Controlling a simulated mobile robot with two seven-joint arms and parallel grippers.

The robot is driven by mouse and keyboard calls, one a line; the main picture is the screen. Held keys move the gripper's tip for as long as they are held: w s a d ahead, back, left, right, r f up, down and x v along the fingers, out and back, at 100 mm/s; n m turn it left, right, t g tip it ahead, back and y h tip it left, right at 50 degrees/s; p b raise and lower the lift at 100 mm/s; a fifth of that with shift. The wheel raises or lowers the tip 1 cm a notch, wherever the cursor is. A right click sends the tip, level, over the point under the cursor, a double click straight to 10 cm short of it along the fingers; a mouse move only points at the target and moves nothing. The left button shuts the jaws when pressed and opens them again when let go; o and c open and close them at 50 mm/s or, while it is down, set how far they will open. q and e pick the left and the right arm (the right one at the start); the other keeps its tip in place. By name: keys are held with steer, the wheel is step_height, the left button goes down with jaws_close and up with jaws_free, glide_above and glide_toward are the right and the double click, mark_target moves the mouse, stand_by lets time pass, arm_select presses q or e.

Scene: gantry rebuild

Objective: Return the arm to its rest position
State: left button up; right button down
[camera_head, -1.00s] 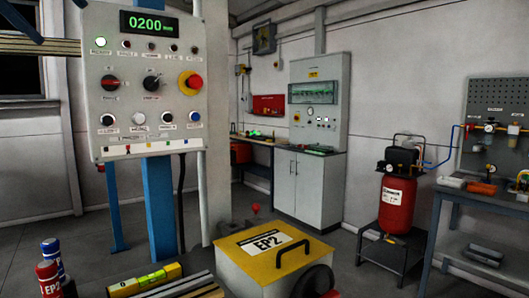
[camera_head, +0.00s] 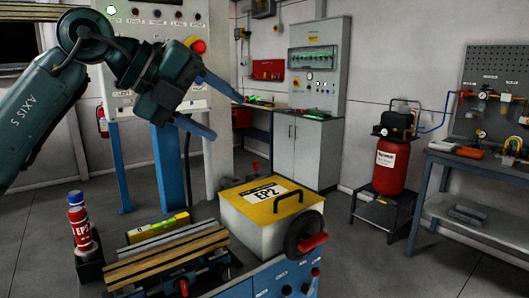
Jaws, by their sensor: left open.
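My left arm comes in from the left, and its gripper (camera_head: 208,105) is raised in front of the control panel (camera_head: 118,72). The two blue fingers are spread apart with nothing between them. They point to the right and sit in front of the panel's right side, near its red button (camera_head: 198,46). The arm and gripper hide much of the panel. My right gripper is not in the picture.
Below are a yellow-lidded EP2 box (camera_head: 235,195), a handwheel (camera_head: 303,235), wooden rails (camera_head: 150,265), a yellow level (camera_head: 160,228) and an EP2 bottle (camera_head: 79,225). A red compressor (camera_head: 390,165) stands at right. The floor between is clear.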

arm_select(q)
steer(key=s+d+f+g+h, duration=0.4)
steer(key=d+f+h, duration=0.4)
steer(key=f+h, duration=0.3)
steer(key=s+a+f+n+t+y+p, duration=0.1)
steer(key=a+f+n+t+y, duration=0.35)
steer(key=f+n, duration=0.5)
steer(key=s+a+f+n+t+y, duration=0.25)
steer(key=f+n+t+y, duration=0.3)
steer(key=f+n, duration=0.45)
steer(key=s+a+f+n+t+y+p, duration=0.1)
steer(key=a+f+n+t+y, duration=0.4)
steer(key=f+n, duration=0.55)
steer(key=s+a+f+n+g+y, duration=0.1)
steer(key=s+f+g, duration=0.4)
steer(key=s+f, duration=0.8)
steer(key=shift+s+a+f+g+y, duration=0.2)
steer(key=shift+a+f+g+y, duration=0.2)
steer(key=shift+a+f+y, duration=0.3)
steer(key=shift+r, duration=0.1)
jaws_close()
